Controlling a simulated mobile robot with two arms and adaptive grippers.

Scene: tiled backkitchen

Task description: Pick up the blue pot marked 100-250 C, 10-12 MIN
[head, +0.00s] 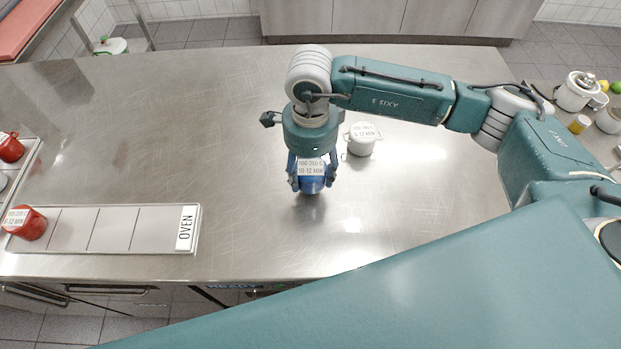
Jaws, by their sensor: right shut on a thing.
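The blue pot (313,184) is at the middle of the steel table, with a white label reading 100-250 C, 10-12 MIN. My right gripper (312,180) is above it, pointing down, with its fingers on both sides of the pot, shut on it. I cannot tell whether the pot touches the table or is slightly raised. My left gripper is not in view.
A white labelled pot (361,139) stands close by, right of and behind the gripper. A tray marked OVEN (120,245) lies at the front left, with a red pot (27,222) at its left end. Another red pot (11,148) is at the left edge. The table's left middle is clear.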

